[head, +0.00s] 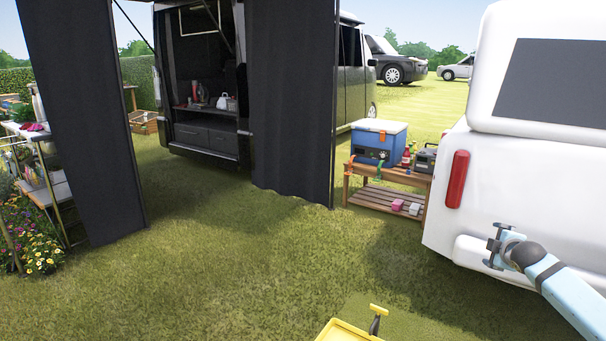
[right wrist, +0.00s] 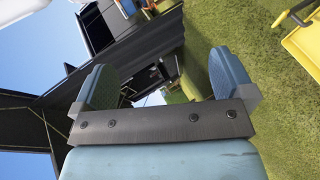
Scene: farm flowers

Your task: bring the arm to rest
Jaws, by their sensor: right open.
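My right arm comes in from the lower right of the head view, light blue with a dark wrist. Its gripper (head: 494,247) is in front of the white vehicle's (head: 530,175) lower rear, above the grass. In the right wrist view the two blue-grey fingers of this gripper (right wrist: 160,85) stand wide apart with nothing between them. My left gripper is not in the head view.
A yellow tray (head: 342,330) with a handle is at the bottom. A wooden bench (head: 390,175) carries a blue cooler (head: 378,141). Dark curtains (head: 290,100) hang before a black van (head: 205,90). Flowers (head: 38,245) and a table stand left. Open grass (head: 230,260) fills the middle.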

